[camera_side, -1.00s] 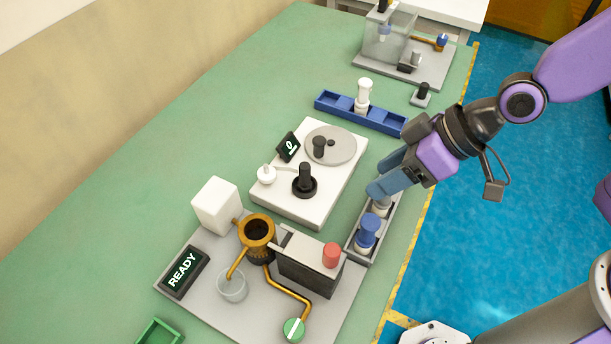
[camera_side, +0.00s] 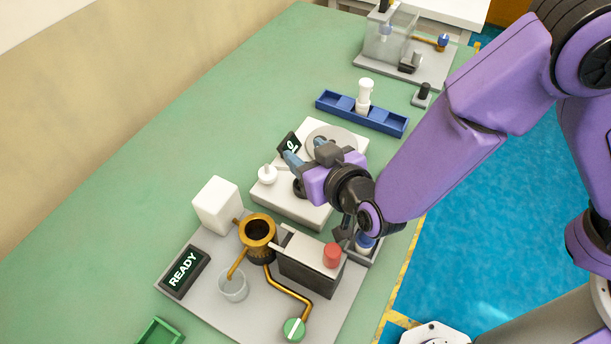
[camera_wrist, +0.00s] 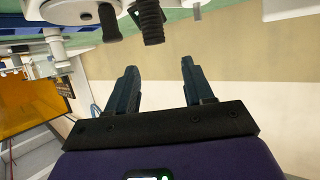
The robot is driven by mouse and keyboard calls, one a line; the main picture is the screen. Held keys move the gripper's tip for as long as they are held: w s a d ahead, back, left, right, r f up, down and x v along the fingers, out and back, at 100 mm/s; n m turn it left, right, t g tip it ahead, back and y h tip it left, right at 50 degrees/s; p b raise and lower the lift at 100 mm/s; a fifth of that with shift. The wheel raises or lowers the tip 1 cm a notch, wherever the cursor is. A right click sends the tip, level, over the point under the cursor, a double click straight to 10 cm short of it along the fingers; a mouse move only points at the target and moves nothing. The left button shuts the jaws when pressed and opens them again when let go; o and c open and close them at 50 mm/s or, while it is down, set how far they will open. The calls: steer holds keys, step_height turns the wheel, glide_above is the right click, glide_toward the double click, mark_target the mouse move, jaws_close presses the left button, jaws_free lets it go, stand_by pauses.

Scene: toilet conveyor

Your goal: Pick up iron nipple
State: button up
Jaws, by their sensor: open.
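Two dark upright pieces stand on the white device (camera_side: 318,218), and I cannot tell for sure which is the iron nipple. In the wrist view one is a ribbed black piece (camera_wrist: 151,22) and the other a smooth dark cylinder (camera_wrist: 109,22). In the side view, my gripper (camera_side: 308,154) is over the device, its blue fingers pointing toward the back left, and it largely hides both pieces. In the wrist view the fingers (camera_wrist: 158,68) are apart with nothing between them, and the ribbed piece is just beyond the gap.
A white knob (camera_side: 267,174) stands on the device's left edge beside a black display (camera_side: 290,144). A station with a brass cup (camera_side: 257,232) and a red button (camera_side: 332,255) is in front. A blue tray (camera_side: 390,121) is behind. Open green table lies left.

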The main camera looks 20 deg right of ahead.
steer(key=shift+f, duration=2)
step_height(320, 180, down, 2)
steer(key=shift+f, duration=0.1)
steer(key=shift+x, duration=1.05)
steer(key=shift+w+a+f, duration=0.15)
steer(key=shift+w, duration=0.25)
jaws_close()
